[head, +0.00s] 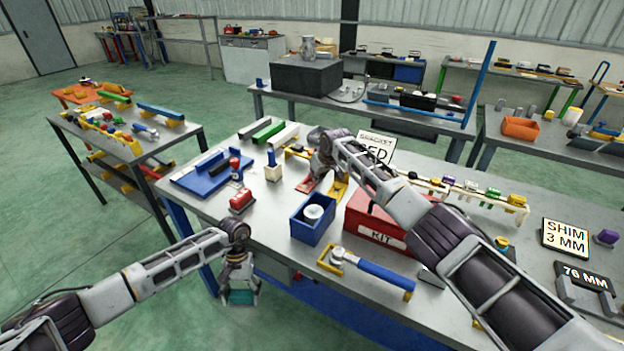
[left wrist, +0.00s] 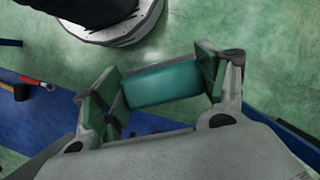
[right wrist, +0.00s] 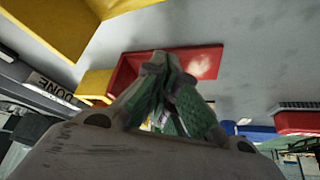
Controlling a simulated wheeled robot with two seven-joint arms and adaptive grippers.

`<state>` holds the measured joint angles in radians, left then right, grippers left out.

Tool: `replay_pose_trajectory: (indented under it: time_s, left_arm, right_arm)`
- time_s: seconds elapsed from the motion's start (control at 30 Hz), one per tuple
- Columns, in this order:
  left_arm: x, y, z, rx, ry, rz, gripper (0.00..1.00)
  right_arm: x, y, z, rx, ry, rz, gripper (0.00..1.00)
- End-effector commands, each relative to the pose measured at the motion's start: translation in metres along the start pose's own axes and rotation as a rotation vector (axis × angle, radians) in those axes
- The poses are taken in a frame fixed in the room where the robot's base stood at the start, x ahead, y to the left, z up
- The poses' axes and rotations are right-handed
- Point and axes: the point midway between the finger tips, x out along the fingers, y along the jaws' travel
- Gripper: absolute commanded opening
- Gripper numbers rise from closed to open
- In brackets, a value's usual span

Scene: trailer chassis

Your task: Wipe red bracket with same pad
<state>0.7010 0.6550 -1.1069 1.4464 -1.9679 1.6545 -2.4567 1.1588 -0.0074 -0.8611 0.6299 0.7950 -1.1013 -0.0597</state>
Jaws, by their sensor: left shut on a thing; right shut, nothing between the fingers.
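My left gripper (head: 240,292) hangs in front of the near table edge. In the left wrist view its fingers (left wrist: 160,88) are shut on a teal pad (left wrist: 162,86), held crosswise between them above the floor. My right gripper (head: 322,180) is over the table by the red bracket (head: 305,185), its closed fingers pointing down. In the right wrist view the shut fingertips (right wrist: 160,70) overlap the red bracket (right wrist: 205,63), with nothing between them. I cannot tell whether they touch it. My right arm and gripper hide part of the bracket.
A yellow bracket (right wrist: 45,22) lies beside the red one. A blue bin (head: 312,232) with a white roll, a red KIT box (head: 372,226) and a blue-handled tool (head: 370,270) are nearer. A red-topped block (head: 241,200) sits left.

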Motion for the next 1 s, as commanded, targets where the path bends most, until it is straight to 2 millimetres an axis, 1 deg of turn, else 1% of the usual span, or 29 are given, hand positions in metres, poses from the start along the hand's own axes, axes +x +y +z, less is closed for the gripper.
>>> replay_pose_trajectory:
  time_s: [0.03,0.27,0.77,1.0]
  left_arm:
    - [0.019,0.0,0.006,0.003,-0.024,-0.007,0.54]
    - [0.018,0.001,0.006,0.004,-0.024,-0.006,0.54]
    - [-0.002,0.001,0.015,0.004,-0.027,-0.008,0.54]
    - [-0.015,0.0,0.018,0.003,-0.022,-0.007,0.54]
  right_arm:
    - [0.002,0.0,0.001,0.0,0.0,0.0,0.0]
    - [0.001,0.0,0.001,0.0,0.0,0.0,0.0]
    - [-0.019,-0.001,-0.011,0.0,0.0,-0.001,0.0]
    - [-0.03,0.0,-0.017,0.0,0.0,-0.001,0.0]
